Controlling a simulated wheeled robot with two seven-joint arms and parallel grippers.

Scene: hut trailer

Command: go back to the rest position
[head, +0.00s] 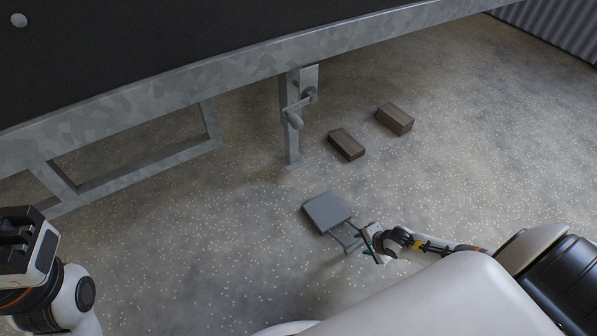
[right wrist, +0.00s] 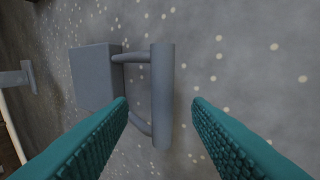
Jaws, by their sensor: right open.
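My right gripper (head: 368,248) is open, low over the floor at the handle end of a grey block with a bar handle (head: 326,212). In the right wrist view the block (right wrist: 96,77) lies beyond the teal fingers (right wrist: 160,112), and its handle bar shows in the gap between them. The fingers do not grip the bar; I cannot tell how far off it is. My left arm is at the lower left of the head view, with the dark left gripper (head: 25,240) raised; its jaw opening is unclear.
A grey metal trailer frame (head: 240,70) crosses the top, with a support leg (head: 289,120) and crank (head: 296,112) reaching down. Two brown blocks (head: 346,144) (head: 395,119) lie on the speckled floor (head: 480,150). The floor at right is clear up to a corrugated wall (head: 560,25).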

